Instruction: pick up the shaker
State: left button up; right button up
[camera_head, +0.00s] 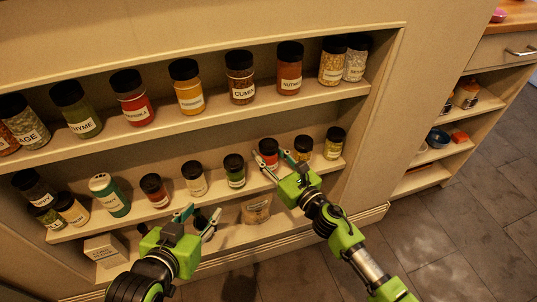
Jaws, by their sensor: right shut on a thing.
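Several spice shakers with black lids stand on two wall shelves. My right gripper (279,166) is at the lower shelf, shut on a red shaker with a black lid (268,147). Its fingers are around the shaker's lower part and partly hide it. I cannot tell whether the shaker is lifted off the shelf. My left gripper (201,218) is open and empty, in front of and below the lower shelf.
The upper shelf (215,113) overhangs behind. A bag (257,209) and a white box (105,250) sit below.

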aim_at(269, 152)
notch_tip(269, 152, up, 2)
jog(key=shift+p, duration=0.5)
jog(key=shift+s+a+r+p, duration=0.2)
jog(key=shift+s+r+p, duration=0.15)
jog(key=shift+r, duration=0.1)
jog(key=shift+s+a+r+p, duration=0.15)
jog(key=shift+s+r+p, duration=0.15)
jog(key=shift+r, duration=0.15)
pick_arm(q)
jog(key=s+a+f+g+y+p, duration=0.1)
jog(key=s+a+f+g, duration=0.25)
jog(key=s, duration=0.45)
jog(key=s+a+f+g+y+p, duration=0.1)
jog(key=s+a+f+g+p, duration=0.15)
jog(key=s+g, duration=0.35)
notch_tip(269, 152, down, 15)
jog(key=d+p, duration=0.1)
jog(key=p, duration=0.2)
jog(key=shift+d+r+t, duration=0.15)
jog(key=shift+d+t, duration=0.1)
jog(key=shift+t, duration=0.1)
pick_arm(e)
jog(key=s+a+r, duration=0.5)
jog(key=s+r, duration=0.3)
jog(key=s, duration=0.3)
jog(key=shift+a, duration=0.35)
